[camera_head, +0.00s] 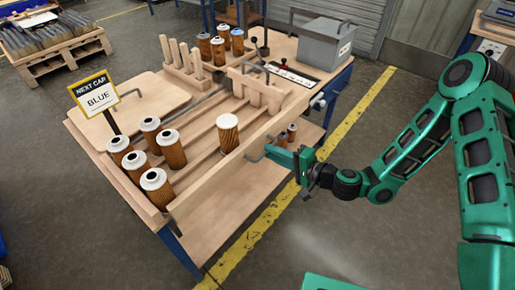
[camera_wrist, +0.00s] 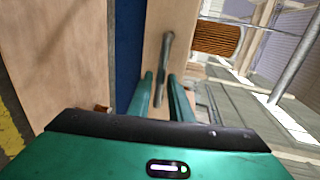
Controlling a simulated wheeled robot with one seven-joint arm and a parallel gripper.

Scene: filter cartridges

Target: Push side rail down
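The side rail (camera_head: 215,170) is a long wooden board along the near right edge of the wooden table. It stands up from the tabletop, and a grey metal handle (camera_head: 256,156) is on its outer face. My gripper (camera_head: 270,150) is at this handle, reaching in from the right. In the wrist view my gripper (camera_wrist: 163,88) is open, with the handle (camera_wrist: 167,50) between its two green fingers and gaps showing beside it. I cannot tell whether a finger touches it. A pleated cartridge (camera_head: 228,133) stands inside the rail; it also shows in the wrist view (camera_wrist: 215,38).
A wooden rack (camera_head: 185,68), more cartridges (camera_head: 219,50) and a grey box (camera_head: 318,42) are at the back.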

